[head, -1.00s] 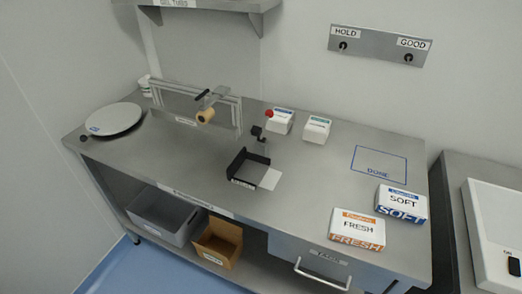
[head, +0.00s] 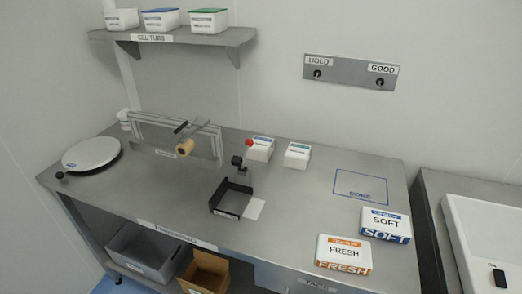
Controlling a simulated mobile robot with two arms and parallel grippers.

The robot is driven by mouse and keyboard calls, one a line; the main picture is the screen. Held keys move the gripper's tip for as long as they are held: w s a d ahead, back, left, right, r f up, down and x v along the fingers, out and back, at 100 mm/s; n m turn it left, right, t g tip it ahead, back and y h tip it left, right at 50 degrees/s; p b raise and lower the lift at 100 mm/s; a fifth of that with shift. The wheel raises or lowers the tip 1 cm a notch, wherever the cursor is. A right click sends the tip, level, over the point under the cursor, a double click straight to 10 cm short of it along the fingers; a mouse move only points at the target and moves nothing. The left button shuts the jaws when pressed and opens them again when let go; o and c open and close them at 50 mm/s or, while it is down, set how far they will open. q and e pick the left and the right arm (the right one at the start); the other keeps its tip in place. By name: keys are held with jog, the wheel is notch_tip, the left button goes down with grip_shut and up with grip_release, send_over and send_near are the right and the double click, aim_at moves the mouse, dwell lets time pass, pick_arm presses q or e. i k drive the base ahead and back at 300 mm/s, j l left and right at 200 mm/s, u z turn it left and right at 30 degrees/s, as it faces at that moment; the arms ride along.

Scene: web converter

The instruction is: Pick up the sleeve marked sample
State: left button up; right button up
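I cannot make out any sleeve marked sample in the head view. A small tan roll (head: 185,146) sits on a metal frame (head: 165,131) at the back left of the bench. A black open-topped holder (head: 232,199) stands mid-bench, with a white flat piece (head: 254,208) beside it. Its front label is too small to read. Neither of my grippers shows.
An orange-and-white FRESH box (head: 343,252) and a blue-and-white SOFT box (head: 385,225) lie front right, near a blue DONE outline (head: 361,187). A round plate (head: 91,153) is left.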

aim_at(263, 148)
jog(key=i+u, duration=0.2)
jog(key=u, duration=0.3)
jog(key=i+u, duration=0.25)
jog(key=u, duration=0.25)
